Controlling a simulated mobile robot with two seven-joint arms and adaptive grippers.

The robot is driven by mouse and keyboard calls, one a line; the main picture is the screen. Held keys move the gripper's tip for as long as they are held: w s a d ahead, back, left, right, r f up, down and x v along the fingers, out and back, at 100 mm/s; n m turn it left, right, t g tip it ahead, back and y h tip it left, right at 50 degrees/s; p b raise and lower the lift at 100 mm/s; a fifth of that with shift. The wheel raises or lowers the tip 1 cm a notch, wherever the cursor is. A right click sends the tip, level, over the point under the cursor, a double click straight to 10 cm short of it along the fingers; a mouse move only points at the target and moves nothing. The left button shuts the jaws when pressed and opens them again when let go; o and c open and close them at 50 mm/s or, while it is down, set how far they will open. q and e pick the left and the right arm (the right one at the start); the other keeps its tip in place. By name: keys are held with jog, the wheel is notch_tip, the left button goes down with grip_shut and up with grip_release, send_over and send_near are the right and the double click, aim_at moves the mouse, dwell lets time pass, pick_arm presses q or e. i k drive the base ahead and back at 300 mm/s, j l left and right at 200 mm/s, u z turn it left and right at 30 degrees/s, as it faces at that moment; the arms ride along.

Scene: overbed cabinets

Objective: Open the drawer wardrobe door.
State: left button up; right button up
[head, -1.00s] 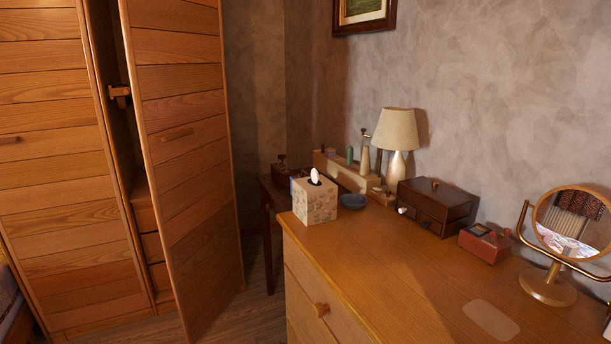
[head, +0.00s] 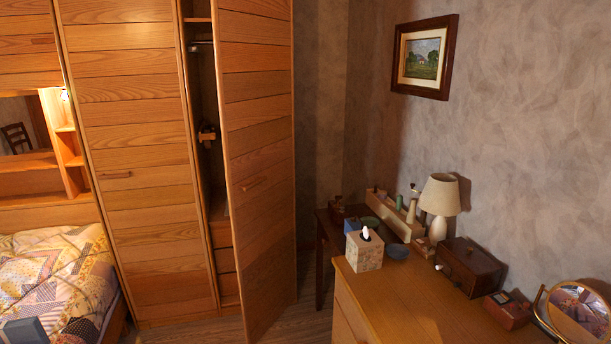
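The wardrobe door (head: 252,130) with drawers behind it stands partly open in the head view. It is tall, with horizontal wooden slats, and swings out toward me from its right side. Its short wooden handle (head: 255,183) is on the front face. A dark gap on its left shows the wardrobe interior, with stacked wooden drawers (head: 222,234) low down and a small wooden fitting (head: 207,135) above. The rest of the interior is hidden by the door. Neither gripper can be made out in view.
A closed wardrobe door (head: 135,140) stands left of the gap. A bed (head: 55,270) is at lower left, with a grey block-like shape (head: 25,331) I cannot identify. A dresser (head: 420,305) with a tissue box (head: 364,250) stands at right. Narrow floor (head: 305,322) shows between door and dresser.

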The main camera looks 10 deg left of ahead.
aim_at(253, 39)
jog(key=i+j, duration=0.45)
jog(key=j, duration=0.25)
jog(key=i+j+z, duration=0.1)
jog(key=i+j, duration=0.35)
jog(key=j, duration=0.3)
jog(key=i+j+z, duration=0.1)
jog(key=j, duration=0.25)
jog(key=i+j, duration=0.5)
jog(key=j, duration=0.3)
jog(key=z, duration=0.05)
